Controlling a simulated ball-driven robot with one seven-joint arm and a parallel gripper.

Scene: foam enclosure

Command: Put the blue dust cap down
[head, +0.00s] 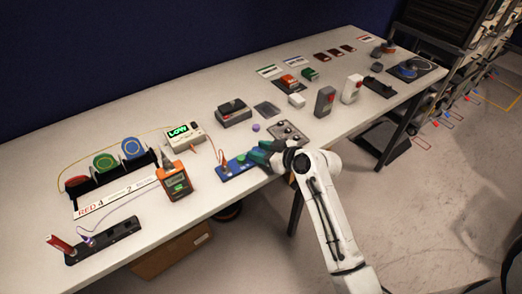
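My gripper (262,154), with dark teal fingers, is low over the front part of the white table (327,133), at the right end of a blue block (233,168). The fingers are small and partly covered by my own wrist, so I cannot see whether they are open or shut. I cannot make out a blue dust cap; anything between the fingers is hidden. A small violet-blue round piece (256,128) lies on the table just behind my gripper; I cannot tell whether it is a cap.
A grey plate with knobs (288,132) lies right behind my gripper. An orange meter (175,181), a tester reading LOW (184,132) and a reel rack (107,165) stand left.

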